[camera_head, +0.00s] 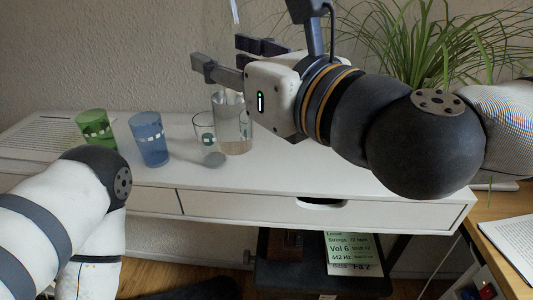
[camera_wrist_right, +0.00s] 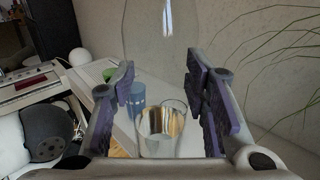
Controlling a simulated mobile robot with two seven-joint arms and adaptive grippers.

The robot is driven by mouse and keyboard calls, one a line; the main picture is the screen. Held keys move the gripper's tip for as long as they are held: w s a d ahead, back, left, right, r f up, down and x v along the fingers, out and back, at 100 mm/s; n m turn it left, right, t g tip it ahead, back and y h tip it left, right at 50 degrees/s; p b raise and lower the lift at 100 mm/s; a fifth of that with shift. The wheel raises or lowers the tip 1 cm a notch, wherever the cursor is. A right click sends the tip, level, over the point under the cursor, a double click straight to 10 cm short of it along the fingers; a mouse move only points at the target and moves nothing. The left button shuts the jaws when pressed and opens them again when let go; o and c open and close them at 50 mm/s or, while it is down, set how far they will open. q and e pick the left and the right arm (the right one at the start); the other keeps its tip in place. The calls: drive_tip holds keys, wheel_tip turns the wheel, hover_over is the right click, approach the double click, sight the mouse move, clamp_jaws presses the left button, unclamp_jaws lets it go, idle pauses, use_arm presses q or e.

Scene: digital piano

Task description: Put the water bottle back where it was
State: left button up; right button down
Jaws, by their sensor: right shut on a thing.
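My right gripper (camera_head: 230,58) is raised above the white desk, its fingers pointing left. It also shows in the right wrist view (camera_wrist_right: 160,85), fingers apart on either side of a clear, nearly invisible object. This looks like the transparent water bottle (camera_wrist_right: 165,28), seen as a faint rounded outline with a bright streak at the fingertips. In the head view only a pale streak of the bottle (camera_head: 235,12) shows above the fingers; the rest is hard to make out. My left arm enters at lower left, but its gripper is out of view.
On the desk (camera_head: 285,180) stand a green cup (camera_head: 96,127), a blue cup (camera_head: 149,140), a clear glass (camera_head: 208,143) and a taller clear vessel (camera_head: 236,135) with liquid. A plant (camera_head: 410,40) is behind my right arm. The desk's front right is clear.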

drive_tip(key=shift+w+a+r, duration=0.1)
drive_tip(key=shift+w+a, duration=0.1)
drive_tip(key=shift+a, duration=0.2)
drive_tip(key=shift+w, duration=0.25)
use_arm(q)
drive_tip(key=shift+g, duration=0.6)
drive_tip(key=s+f+b, duration=0.2)
drive_tip(key=f+b, duration=0.1)
drive_tip(key=shift+s+a+f, duration=0.2)
drive_tip(key=shift+s+a, duration=0.05)
drive_tip(key=shift+s, duration=0.15)
use_arm(e)
drive_tip(key=w+d+f, duration=0.8)
drive_tip(key=w+f, duration=0.2)
drive_tip(key=f, duration=0.2)
drive_tip(key=shift+w+f, duration=0.4)
drive_tip(key=shift+f, duration=0.25)
drive_tip(key=c, duration=0.9)
unclamp_jaws()
use_arm(q)
drive_tip(key=shift+s+f, duration=0.1)
drive_tip(key=shift+s, duration=0.05)
